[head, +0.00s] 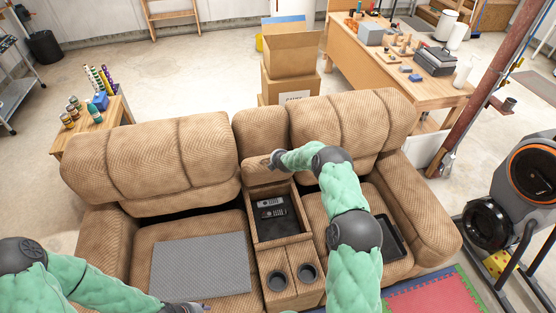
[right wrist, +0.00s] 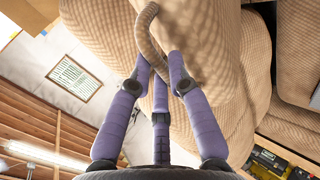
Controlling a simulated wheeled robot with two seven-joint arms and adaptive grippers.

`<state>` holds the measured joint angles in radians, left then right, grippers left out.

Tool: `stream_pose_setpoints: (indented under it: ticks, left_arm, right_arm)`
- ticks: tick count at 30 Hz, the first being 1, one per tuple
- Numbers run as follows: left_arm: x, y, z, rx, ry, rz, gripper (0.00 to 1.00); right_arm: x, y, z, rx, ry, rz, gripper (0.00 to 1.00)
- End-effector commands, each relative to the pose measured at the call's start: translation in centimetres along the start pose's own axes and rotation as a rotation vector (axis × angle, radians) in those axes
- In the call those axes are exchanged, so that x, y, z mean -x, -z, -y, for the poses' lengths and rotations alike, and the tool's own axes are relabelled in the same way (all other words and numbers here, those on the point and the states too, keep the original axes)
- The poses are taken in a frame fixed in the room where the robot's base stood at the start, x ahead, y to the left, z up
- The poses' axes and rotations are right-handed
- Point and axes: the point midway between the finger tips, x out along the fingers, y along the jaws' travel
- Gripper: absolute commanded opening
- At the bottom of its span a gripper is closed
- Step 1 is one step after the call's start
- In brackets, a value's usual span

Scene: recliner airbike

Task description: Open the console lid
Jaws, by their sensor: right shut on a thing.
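The brown recliner sofa has a centre console (head: 282,261) with two cup holders at its front. The console lid (head: 258,177) is raised at the back, and the compartment (head: 291,227) in front of it is uncovered. Two dark remotes (head: 271,208) lie inside. My right gripper (head: 271,160) is at the top of the lid, its arm reaching across the right seat. In the right wrist view its purple fingers (right wrist: 161,68) are shut on a tan fabric loop (right wrist: 147,25). My left gripper (head: 186,308) is low at the bottom edge, its fingers mostly cut off.
A grey panel (head: 200,265) lies on the left seat and a black tray (head: 390,236) on the right seat. A cardboard box (head: 291,55) stands behind the sofa. A side table (head: 72,142) is at left, a workbench (head: 350,48) behind right, and exercise equipment (head: 500,200) at right.

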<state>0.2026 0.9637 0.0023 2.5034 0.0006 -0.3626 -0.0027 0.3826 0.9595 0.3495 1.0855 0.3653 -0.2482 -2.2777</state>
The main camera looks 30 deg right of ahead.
Motion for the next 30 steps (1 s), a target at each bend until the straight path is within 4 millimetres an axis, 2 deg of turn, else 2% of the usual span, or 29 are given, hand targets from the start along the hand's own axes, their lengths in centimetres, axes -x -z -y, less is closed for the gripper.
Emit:
stream_pose_setpoints:
  ticks: [1,7,22,23,24,25,30]
  left_arm:
    - [0.58,-0.03,-0.21,0.000,0.000,0.000,0.40]
    - [1.22,-0.06,-0.44,0.000,0.000,0.000,0.40]
    - [1.34,-0.06,-0.48,0.000,0.000,0.000,0.40]
    - [1.34,-0.06,-0.48,0.000,0.000,0.000,0.40]
    - [1.34,-0.06,-0.48,0.000,0.000,0.000,0.40]
    - [1.34,-0.06,-0.48,0.000,0.000,0.000,0.40]
    - [1.35,-0.06,-0.48,0.000,0.000,0.000,0.40]
  right_arm:
    - [-0.04,-0.03,-0.47,-0.002,0.000,0.001,0.00]
    - [-0.52,-0.07,-1.23,-0.002,-0.001,0.002,0.00]
    - [-0.73,-0.07,-1.31,-0.001,0.000,0.001,0.00]
    - [-0.72,-0.07,-1.31,-0.001,0.000,0.001,0.24]
    - [-0.72,-0.07,-1.31,-0.001,0.000,0.001,0.36]
    - [-0.72,-0.07,-1.30,-0.001,0.000,0.001,0.43]
    - [-0.71,-0.04,-1.32,-0.001,0.000,0.001,0.43]
